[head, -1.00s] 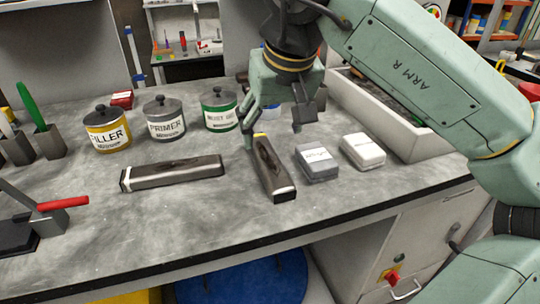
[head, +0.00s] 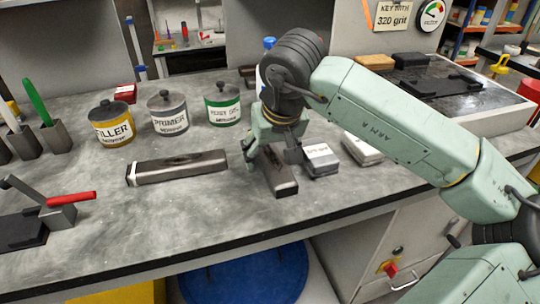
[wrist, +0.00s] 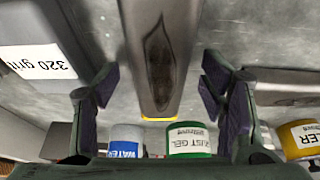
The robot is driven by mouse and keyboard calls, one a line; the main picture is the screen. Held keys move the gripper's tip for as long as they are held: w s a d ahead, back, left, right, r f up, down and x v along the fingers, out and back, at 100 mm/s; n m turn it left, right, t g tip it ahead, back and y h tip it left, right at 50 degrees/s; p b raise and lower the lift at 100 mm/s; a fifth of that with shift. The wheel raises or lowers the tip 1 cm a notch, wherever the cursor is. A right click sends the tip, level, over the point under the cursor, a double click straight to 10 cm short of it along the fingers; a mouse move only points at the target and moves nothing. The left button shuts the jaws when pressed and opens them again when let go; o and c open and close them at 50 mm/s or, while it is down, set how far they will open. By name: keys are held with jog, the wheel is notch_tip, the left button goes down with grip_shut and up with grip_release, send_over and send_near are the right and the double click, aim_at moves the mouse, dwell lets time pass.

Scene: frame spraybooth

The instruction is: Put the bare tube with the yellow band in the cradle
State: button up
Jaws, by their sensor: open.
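The grey tube with the yellow band (head: 282,186) lies on the bench under my gripper (head: 271,163), its near end showing below the fingers in the head view. In the wrist view this tube (wrist: 160,60) runs between my spread fingers (wrist: 160,92), with a dark scorch-like patch on top and the yellow band at its end. Clear gaps show on both sides of it. My gripper is open and empty. A second grey tube (head: 180,168), with a white band at its left end, lies to the left. I cannot clearly identify the cradle.
FILLER (head: 112,124), PRIMER (head: 168,114) and green-labelled (head: 223,107) tins stand behind. A grey block (head: 321,160) and a white block (head: 362,148) lie just right of my gripper. A red-handled clamp (head: 62,210) stands at left.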

jog(key=shift+c, duration=0.4)
jog(key=c, duration=1.4)
jog(key=shift+r, duration=0.1)
jog(key=shift+c, duration=0.2)
